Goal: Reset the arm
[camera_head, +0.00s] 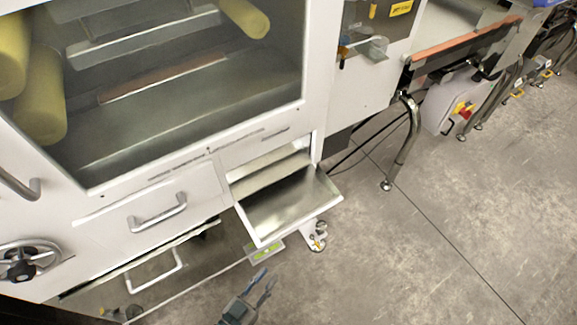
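Most of my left arm is out of the frame. My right gripper is not in view.
Drawer handles (157,212) stick out at left. A conveyor (465,40) on metal legs stands at upper right. The concrete floor (440,240) at right is clear.

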